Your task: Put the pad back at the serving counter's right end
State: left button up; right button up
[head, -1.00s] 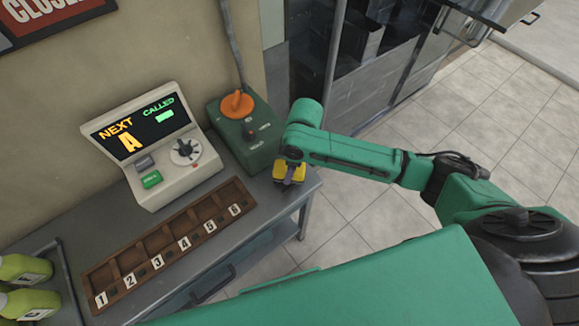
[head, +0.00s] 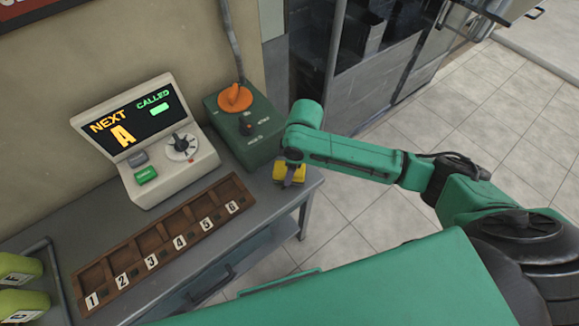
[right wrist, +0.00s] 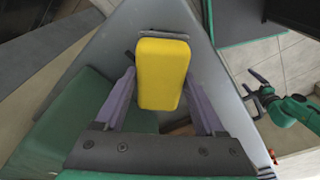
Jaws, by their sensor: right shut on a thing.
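The yellow pad (head: 289,171) is at the right end of the grey serving counter (head: 262,213), close to its corner. My right gripper (head: 291,180) is over that end, pointing down, and its fingers are shut on the pad. In the right wrist view the pad (right wrist: 163,72) sits between the two purple-grey fingers, above the grey counter top. I cannot tell whether its underside touches the counter. My left gripper is outside the head view. In the right wrist view it shows small at the right edge (right wrist: 256,95), with its fingers apart and empty.
A green control box (head: 247,140) with an orange knob stands just left of the pad. The number display (head: 150,150) and a wooden numbered rack (head: 165,236) are further left. Green bottles (head: 20,285) stand at the far left. Open floor lies right of the counter.

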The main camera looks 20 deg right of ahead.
jog(key=o, duration=1.5)
notch_tip(320, 180, up, 14)
jog(key=d, duration=0.2)
jog(key=s+a+f+m+t+y, duration=0.2)
jog(key=s+a+f+m+y, duration=0.1)
jog(key=a+f, duration=0.15)
jog(key=s+d+f+m+h, duration=0.2)
jog(key=s+d+f+m, duration=0.25)
jog(key=d, duration=0.25)
jog(key=s+d+f+m+h, duration=0.25)
jog(key=s+d+m, duration=0.2)
jog(key=d, duration=0.25)
notch_tip(320, 180, down, 21)
jog(key=s, duration=0.2)
jog(key=s+d+f+n+g, duration=0.1)
jog(key=s+d+f, duration=0.2)
jog(key=s+f, duration=1.3)
jog(key=shift+s+d+f+g, duration=0.15)
jog(key=shift+s+f+g, duration=0.25)
jog(key=shift+s, duration=0.4)
